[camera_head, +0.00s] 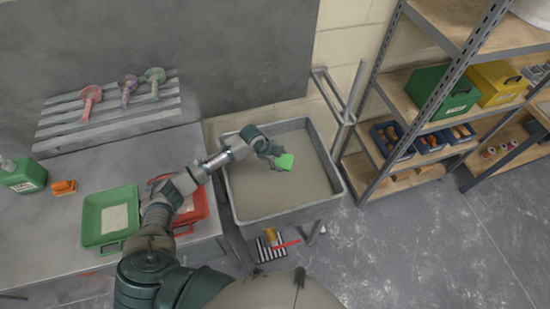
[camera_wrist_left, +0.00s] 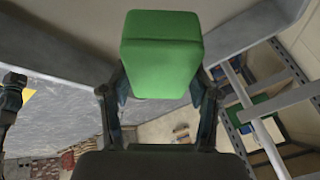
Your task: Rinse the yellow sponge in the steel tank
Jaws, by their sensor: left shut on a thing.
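The steel tank (camera_head: 292,212) is a grey rectangular tub on legs, with a flat grey-brown surface inside. My left gripper (camera_head: 274,155) reaches over it from the left and is shut on a bright green block-shaped sponge (camera_head: 285,162). The green sponge also fills the upper middle of the left wrist view (camera_wrist_left: 160,55), between the two fingers. It is over the tank's inside; I cannot tell how high above the surface. The held sponge looks green, and I make out no clearly yellow sponge. My right gripper is not seen.
Left of the tank, a table (camera_head: 60,225) bears a green tray (camera_head: 88,222), a red tray (camera_head: 199,211), an orange item (camera_head: 63,187) and a green container (camera_head: 24,176). Scoops lie on a slatted rack (camera_head: 58,131). Shelves (camera_head: 405,175) with bins stand right. Floor at lower right is clear.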

